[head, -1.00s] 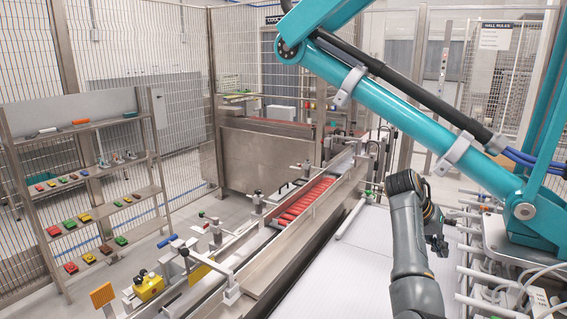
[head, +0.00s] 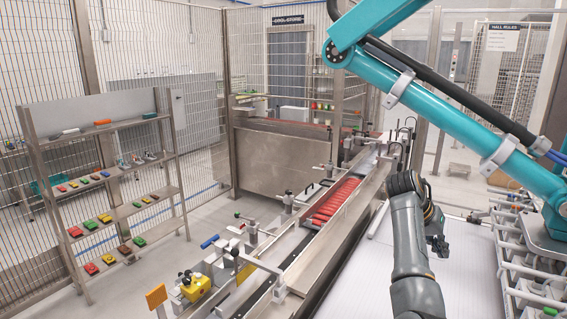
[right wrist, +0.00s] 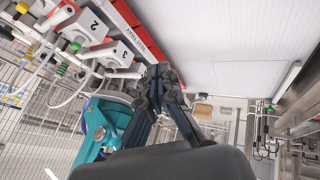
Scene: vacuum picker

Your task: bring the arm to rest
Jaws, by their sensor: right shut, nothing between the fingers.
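My right arm rises at the lower right of the head view, over the white surface (head: 350,277). Its gripper (head: 440,245) hangs beside the wrist, small and dark there. In the right wrist view the same gripper (right wrist: 160,72) shows with its fingers together and nothing between them. It is apart from the things around it. My left gripper is not in view.
A large teal arm machine (head: 440,118) reaches across the upper right. A conveyor with red pieces (head: 335,200) runs left of my arm. A shelf rack (head: 105,143) with small coloured parts stands at the left. Numbered boxes (right wrist: 95,27) show in the wrist view.

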